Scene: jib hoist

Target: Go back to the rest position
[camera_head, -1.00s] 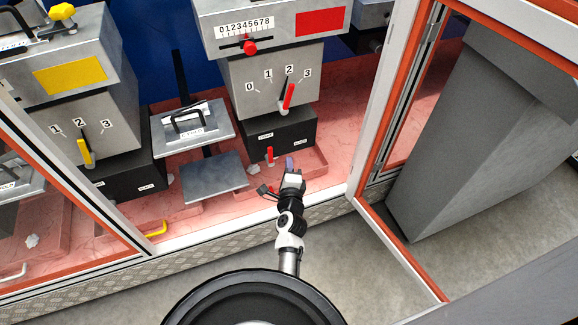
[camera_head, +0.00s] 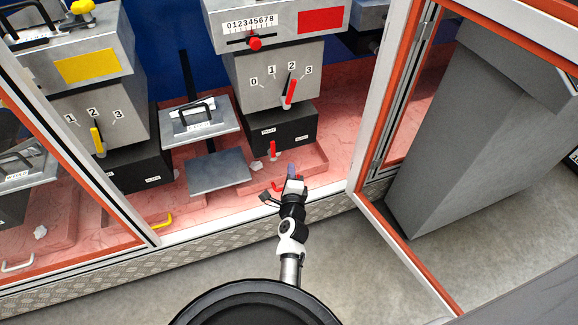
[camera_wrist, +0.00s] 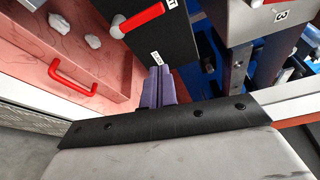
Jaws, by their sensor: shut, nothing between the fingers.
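My gripper (camera_head: 291,172) is shut and empty, at the front opening of the cabinet. In the wrist view its purple fingertips (camera_wrist: 160,85) lie together in front of the black box. The black base box (camera_head: 284,133) carries a small red lever (camera_head: 273,150), which also shows in the wrist view (camera_wrist: 142,18). A red drawer handle (camera_wrist: 74,78) is on the reddish drawer front to the left in the wrist view; in the head view it is partly hidden by my gripper. I see no contact between the fingers and the box, the lever or the handle.
The glass door (camera_head: 360,195) stands open to the right, with a grey block (camera_head: 470,130) behind it. A frame post (camera_head: 75,130) stands on the left. Metal plates (camera_head: 217,172) and a yellow-marked unit (camera_head: 88,68) stand inside. The grey floor (camera_head: 375,285) is clear in front.

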